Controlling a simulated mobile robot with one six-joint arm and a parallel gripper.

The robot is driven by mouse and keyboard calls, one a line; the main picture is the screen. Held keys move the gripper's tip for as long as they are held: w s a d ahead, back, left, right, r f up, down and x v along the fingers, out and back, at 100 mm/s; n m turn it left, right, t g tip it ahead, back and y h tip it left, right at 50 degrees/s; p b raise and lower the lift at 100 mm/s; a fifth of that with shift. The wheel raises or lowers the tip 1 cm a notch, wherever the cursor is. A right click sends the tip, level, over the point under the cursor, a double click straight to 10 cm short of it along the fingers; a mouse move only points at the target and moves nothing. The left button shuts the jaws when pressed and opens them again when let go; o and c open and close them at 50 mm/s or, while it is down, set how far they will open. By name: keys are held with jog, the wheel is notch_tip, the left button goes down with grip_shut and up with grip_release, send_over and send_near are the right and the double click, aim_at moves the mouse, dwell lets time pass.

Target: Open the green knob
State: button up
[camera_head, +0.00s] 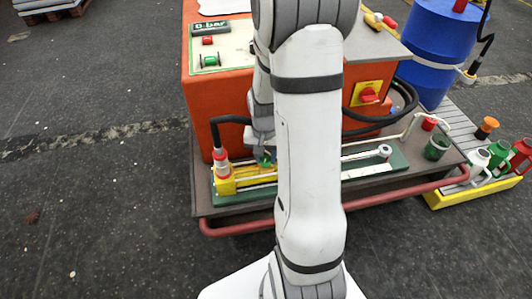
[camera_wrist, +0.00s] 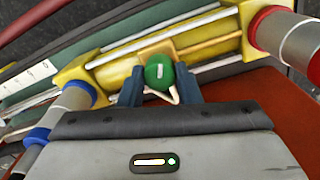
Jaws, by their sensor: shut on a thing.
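The green knob (camera_wrist: 159,71) is round with a white line on its face and sits on the yellow valve block (camera_wrist: 120,68) in the wrist view. In the head view the knob (camera_head: 264,159) shows as a small green spot under my gripper (camera_head: 262,142), on the yellow block at the front of the orange machine. My arm hides part of the block.
A red and white hose fitting (camera_head: 220,161) with a black hose stands left of the knob. The orange machine (camera_head: 203,115) rises behind. A red rail (camera_head: 235,229) runs along the cart's front. A blue barrel (camera_head: 437,55) and several cans stand right.

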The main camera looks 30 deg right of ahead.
aim_at(265, 159)
jog(key=shift+n+p, duration=0.5)
jog(key=shift+n, duration=1.1)
jog(key=o, duration=1)
jog(key=shift+c, duration=0.2)
jog(key=shift+a+r+p, duration=0.1)
jog(key=shift+r+p, duration=1.4)
jog(key=shift+r, duration=2.4)
jog(key=s+a+r+n+t+p, duration=0.1)
jog(key=s+a+r+p, duration=0.2)
jog(key=r+p, duration=0.5)
jog(key=s+a+r+n+t+p, duration=0.1)
jog(key=s+a+r+p, duration=0.3)
jog(key=r, duration=1.4)
jog(key=s+a+r+n+p, duration=0.1)
jog(key=s+a+r+p, duration=0.3)
jog(key=r+p, duration=0.8)
jog(key=shift+s+a+r+t, duration=0.25)
jog(key=shift+s+r+t, duration=0.15)
jog(key=shift+r, duration=0.4)
